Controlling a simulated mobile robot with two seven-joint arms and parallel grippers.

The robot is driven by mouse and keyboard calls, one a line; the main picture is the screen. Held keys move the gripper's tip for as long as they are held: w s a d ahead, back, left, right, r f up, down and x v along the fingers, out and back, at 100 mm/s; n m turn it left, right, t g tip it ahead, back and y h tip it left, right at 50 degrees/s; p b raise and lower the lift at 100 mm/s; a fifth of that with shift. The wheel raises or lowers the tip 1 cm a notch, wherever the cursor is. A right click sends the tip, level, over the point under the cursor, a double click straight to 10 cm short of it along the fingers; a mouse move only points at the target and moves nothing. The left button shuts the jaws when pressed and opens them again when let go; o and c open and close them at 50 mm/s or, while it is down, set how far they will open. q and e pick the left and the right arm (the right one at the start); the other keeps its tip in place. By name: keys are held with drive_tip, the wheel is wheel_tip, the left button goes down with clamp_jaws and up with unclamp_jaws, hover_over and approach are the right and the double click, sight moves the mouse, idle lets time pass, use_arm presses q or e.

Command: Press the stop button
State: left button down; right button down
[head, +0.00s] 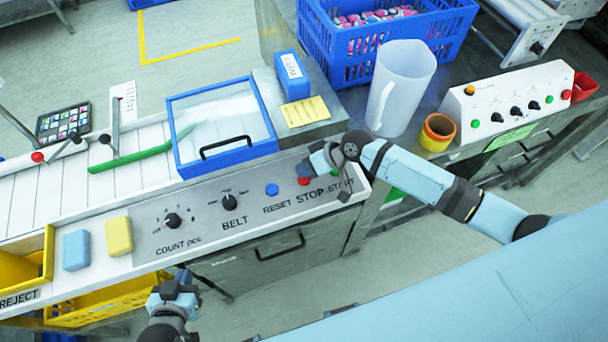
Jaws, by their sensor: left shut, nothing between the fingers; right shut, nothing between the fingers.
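The stop button (304,181) is a red button on the grey control panel, above the printed word STOP. It is partly covered by my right gripper (306,170), which is shut and empty. The fingertips are over or right beside the button; I cannot tell whether they touch it. A green button (335,172) by the word START is partly hidden behind my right gripper. My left gripper (180,281) is shut and empty, in front of the panel's front edge and well away from the buttons.
A blue RESET button (272,190), BELT knob (229,201) and COUNT knob (172,220) sit left of STOP. A blue-framed clear cover (222,153) is behind them. A white jug (399,90), orange cup (437,133) and another control box (508,106) stand to the right.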

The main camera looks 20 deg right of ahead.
wheel_tip(320, 180, up, 5)
drive_tip(key=p, duration=0.4)
idle(0.3)
idle(0.6)
drive_tip(key=shift+t, duration=0.9)
drive_tip(key=s, duration=0.1)
drive_tip(key=s+a+f, duration=0.1)
drive_tip(key=s+f, duration=0.1)
drive_tip(key=shift+s+a, duration=0.15)
drive_tip(key=shift+a, duration=0.15)
drive_tip(key=s+t, duration=0.1)
drive_tip(key=s, duration=0.1)
drive_tip(key=s+f+m+t+h, duration=0.1)
drive_tip(key=s, duration=0.1)
drive_tip(key=shift+s+d, duration=0.15)
drive_tip(key=s+d+t+h, duration=0.3)
drive_tip(key=s+d, duration=0.3)
drive_tip(key=s, duration=0.4)
drive_tip(key=shift+s+d+f+m+t+h, duration=0.15)
drive_tip(key=shift+d+m+t+h, duration=0.25)
drive_tip(key=shift+h, duration=0.4)
